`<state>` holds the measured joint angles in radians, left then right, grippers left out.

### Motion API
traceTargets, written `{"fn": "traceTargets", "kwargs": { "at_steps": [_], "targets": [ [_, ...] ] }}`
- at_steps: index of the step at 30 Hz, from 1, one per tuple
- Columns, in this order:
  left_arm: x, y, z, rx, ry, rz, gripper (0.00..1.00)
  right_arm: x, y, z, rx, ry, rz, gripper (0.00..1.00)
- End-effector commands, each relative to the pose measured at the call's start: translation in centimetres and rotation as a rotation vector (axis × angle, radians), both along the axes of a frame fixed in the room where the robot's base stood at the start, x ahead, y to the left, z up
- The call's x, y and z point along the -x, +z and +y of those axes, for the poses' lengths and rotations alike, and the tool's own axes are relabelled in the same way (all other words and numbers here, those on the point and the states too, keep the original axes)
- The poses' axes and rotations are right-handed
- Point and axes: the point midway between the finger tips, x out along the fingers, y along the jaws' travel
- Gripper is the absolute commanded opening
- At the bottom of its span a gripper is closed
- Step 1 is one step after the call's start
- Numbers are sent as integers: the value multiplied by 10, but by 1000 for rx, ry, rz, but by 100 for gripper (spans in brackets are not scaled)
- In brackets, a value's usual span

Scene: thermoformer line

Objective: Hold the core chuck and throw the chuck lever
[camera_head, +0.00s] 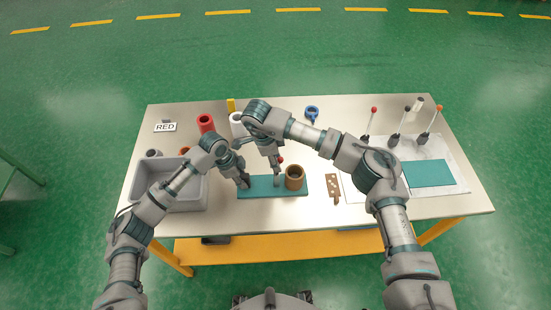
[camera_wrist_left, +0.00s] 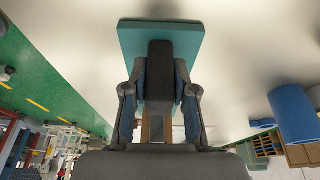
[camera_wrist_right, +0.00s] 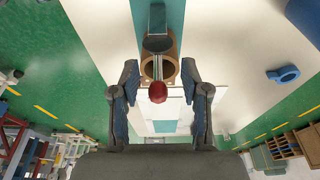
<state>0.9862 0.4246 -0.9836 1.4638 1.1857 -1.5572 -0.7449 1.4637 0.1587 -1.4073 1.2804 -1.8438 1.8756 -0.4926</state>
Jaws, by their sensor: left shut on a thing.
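The core chuck has a teal base plate (camera_head: 265,191) on the table, a dark block at its left end and a brown ring (camera_head: 295,178) at its right. My left gripper (camera_head: 244,182) is shut on the dark block (camera_wrist_left: 160,72), which shows between its fingers in the left wrist view. The chuck lever's red knob (camera_head: 281,159) shows beside my right gripper (camera_head: 275,172) above the plate. In the right wrist view the red knob (camera_wrist_right: 157,92) on its metal rod lies between the spread fingers, with the brown ring (camera_wrist_right: 172,65) beyond. The right gripper is open; I see no contact.
A grey bin (camera_head: 180,203) stands at the left, with a red roll (camera_head: 205,122) behind it. A blue ring (camera_head: 312,111) lies at the back. Several upright levers and a teal sheet (camera_head: 428,173) are at the right. A brown dotted plate (camera_head: 332,186) lies right of the chuck.

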Motion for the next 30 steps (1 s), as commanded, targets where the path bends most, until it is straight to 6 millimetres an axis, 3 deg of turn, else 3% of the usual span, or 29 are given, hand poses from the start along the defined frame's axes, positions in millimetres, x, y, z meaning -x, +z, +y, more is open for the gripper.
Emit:
{"fn": "traceTargets", "kwargs": {
  "at_steps": [7,21,30],
  "targets": [
    [-1,0,2,-5,4,-1,0,-1,9,1,1,-1,-2,46],
    [-1,-1,4,-7,6,0,0,-2,99,25,2,-1,-2,46],
    [-1,-1,4,-8,6,1,0,-2,116,29,1,0,1,46]
  ]
}}
